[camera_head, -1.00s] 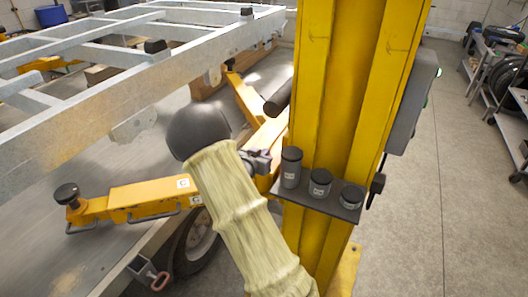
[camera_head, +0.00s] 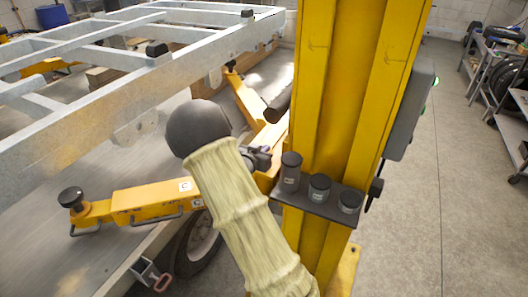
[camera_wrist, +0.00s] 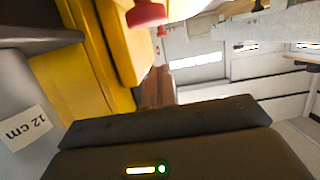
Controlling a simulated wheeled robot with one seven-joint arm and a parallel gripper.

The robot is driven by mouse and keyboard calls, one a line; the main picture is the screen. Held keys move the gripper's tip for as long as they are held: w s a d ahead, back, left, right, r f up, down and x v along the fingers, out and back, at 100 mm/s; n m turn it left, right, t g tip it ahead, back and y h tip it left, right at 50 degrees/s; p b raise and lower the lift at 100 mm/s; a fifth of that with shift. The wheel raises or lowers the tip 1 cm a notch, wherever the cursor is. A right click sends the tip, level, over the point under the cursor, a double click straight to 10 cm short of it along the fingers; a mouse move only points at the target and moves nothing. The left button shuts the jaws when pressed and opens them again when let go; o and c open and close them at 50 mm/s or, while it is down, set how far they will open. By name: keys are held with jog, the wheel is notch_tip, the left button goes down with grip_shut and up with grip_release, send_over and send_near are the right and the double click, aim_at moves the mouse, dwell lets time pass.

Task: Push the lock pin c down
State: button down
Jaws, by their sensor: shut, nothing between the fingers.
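The yellow lift arm marked C (camera_head: 130,201) reaches left from the yellow post, with a black round pad at its outer end. My gripper (camera_head: 262,158) is shut and empty, close to the left side of the post and left of the small shelf. My dark wrist and pale sleeve hide the inner end of arm C, and I cannot make out lock pin c in the head view. In the wrist view, a dark red knob (camera_wrist: 147,14) shows at the top beside yellow metal; I cannot tell whether it belongs to pin c. My gripper is apart from it.
The yellow post (camera_head: 355,100) carries a dark shelf (camera_head: 325,203) with several cylinders, one labelled 12 cm (camera_wrist: 28,129) in the wrist view. A galvanized trailer frame (camera_head: 100,100) spans the upper left. A grey control box (camera_head: 408,115) is on the post's right. Open floor lies right.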

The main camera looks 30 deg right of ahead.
jog(key=b+v, duration=0.1)
jog(key=v, duration=0.8)
jog(key=shift+s+a, duration=0.15)
jog(key=shift+a, duration=0.2)
jog(key=s+a+f+n+g+y, duration=0.1)
jog(key=s+a+f+n+y, duration=0.1)
jog(key=s+a+n+y, duration=0.6)
jog(key=s+a+n+g+y, duration=0.1)
jog(key=s+g, duration=0.1)
jog(key=s, duration=0.4)
jog(key=s+a+r+n+g+y+p, duration=0.1)
jog(key=s+g+y, duration=0.1)
jog(key=s, duration=0.5)
jog(key=shift+s+a+g+y, duration=0.25)
jog(key=shift+a+g+y, duration=0.05)
jog(key=shift+g, duration=0.5)
